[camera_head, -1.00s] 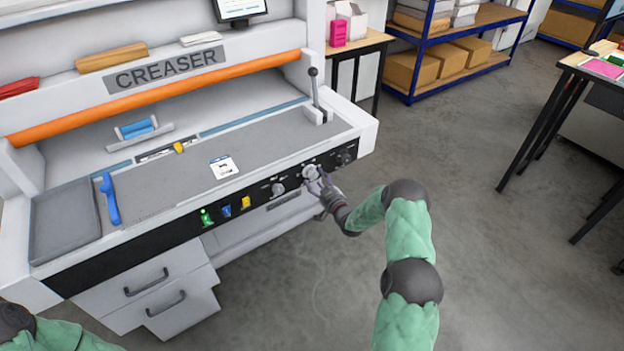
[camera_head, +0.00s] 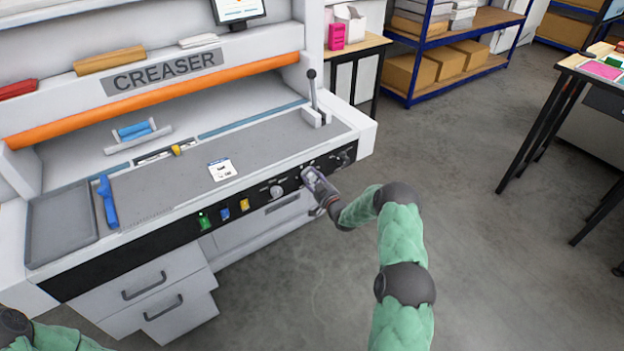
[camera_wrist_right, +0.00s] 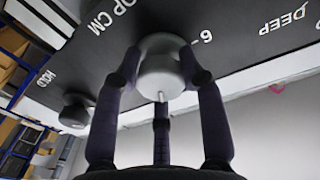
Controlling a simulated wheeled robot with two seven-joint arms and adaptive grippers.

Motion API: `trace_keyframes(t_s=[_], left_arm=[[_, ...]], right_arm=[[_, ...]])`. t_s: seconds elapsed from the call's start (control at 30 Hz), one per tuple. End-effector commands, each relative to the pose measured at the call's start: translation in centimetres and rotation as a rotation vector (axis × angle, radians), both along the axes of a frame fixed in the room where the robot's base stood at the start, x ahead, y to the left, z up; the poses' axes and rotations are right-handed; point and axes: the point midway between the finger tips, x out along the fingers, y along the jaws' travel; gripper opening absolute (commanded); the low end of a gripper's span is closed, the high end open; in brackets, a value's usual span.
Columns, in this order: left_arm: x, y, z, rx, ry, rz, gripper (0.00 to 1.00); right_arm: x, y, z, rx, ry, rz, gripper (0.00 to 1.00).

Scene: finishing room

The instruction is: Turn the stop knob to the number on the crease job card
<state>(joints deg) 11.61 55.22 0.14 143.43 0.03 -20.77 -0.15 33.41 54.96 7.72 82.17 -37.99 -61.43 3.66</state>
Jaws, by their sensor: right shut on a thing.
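The stop knob (camera_wrist_right: 162,68) is a pale round knob on the creaser's black front panel (camera_head: 150,246). In the right wrist view the dark fingers of my right gripper (camera_wrist_right: 160,80) close around its sides. Part of "STOP CM" and a "6" show on the panel beside it; the set value cannot be read. In the head view my right gripper (camera_head: 316,184) covers most of the knob. A small white card with a blue edge (camera_head: 222,170) lies on the creaser bed; its print is too small to read. My left gripper is out of view.
Another knob (camera_head: 277,191) and a dark knob (camera_head: 345,157) sit on either side on the panel. Yellow (camera_head: 245,204), blue and green controls are farther left. A lever (camera_head: 313,90) stands above. A blue tool (camera_head: 107,200) lies on the bed. The floor beside the machine is clear.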

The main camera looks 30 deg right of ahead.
Motion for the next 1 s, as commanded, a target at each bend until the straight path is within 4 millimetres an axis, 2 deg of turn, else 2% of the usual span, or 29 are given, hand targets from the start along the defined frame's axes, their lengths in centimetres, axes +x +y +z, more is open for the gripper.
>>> trace_keyframes(t_s=[0.67, 1.0], left_arm=[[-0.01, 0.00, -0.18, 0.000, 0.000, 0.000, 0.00], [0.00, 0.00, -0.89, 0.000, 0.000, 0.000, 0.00]], right_arm=[[-0.12, 0.25, -0.55, 0.029, 0.012, 0.003, 0.08], [-0.14, 0.30, -0.71, 0.146, 0.023, 0.003, 0.08]])
